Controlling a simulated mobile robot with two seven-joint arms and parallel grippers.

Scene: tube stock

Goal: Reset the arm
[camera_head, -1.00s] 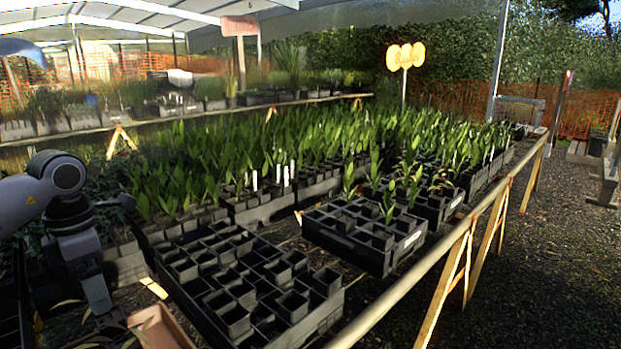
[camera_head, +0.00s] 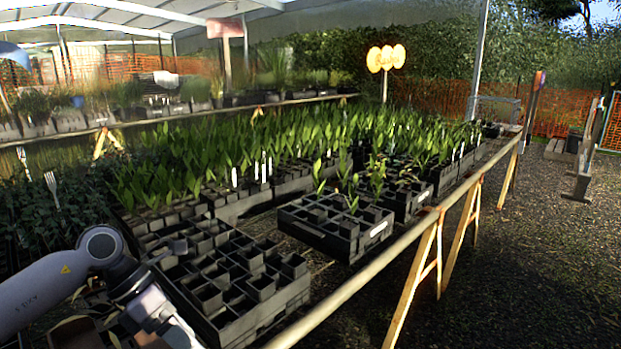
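My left arm (camera_head: 55,285) comes in from the lower left, bent at a round joint. Its lower part slants down to the right, in front of the near left corner of a black tray of empty square pots (camera_head: 225,285). The arm runs out at the bottom edge, and I cannot make out the gripper's fingers. My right arm and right gripper are not in view.
A second black tray (camera_head: 330,232) holds a few seedlings. Rows of green seedlings (camera_head: 250,150) fill the bench behind. A wooden rail (camera_head: 400,245) on trestle legs edges the bench. Two pale fork-shaped pieces (camera_head: 52,188) stand at left. Gravel (camera_head: 540,270) at right is open.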

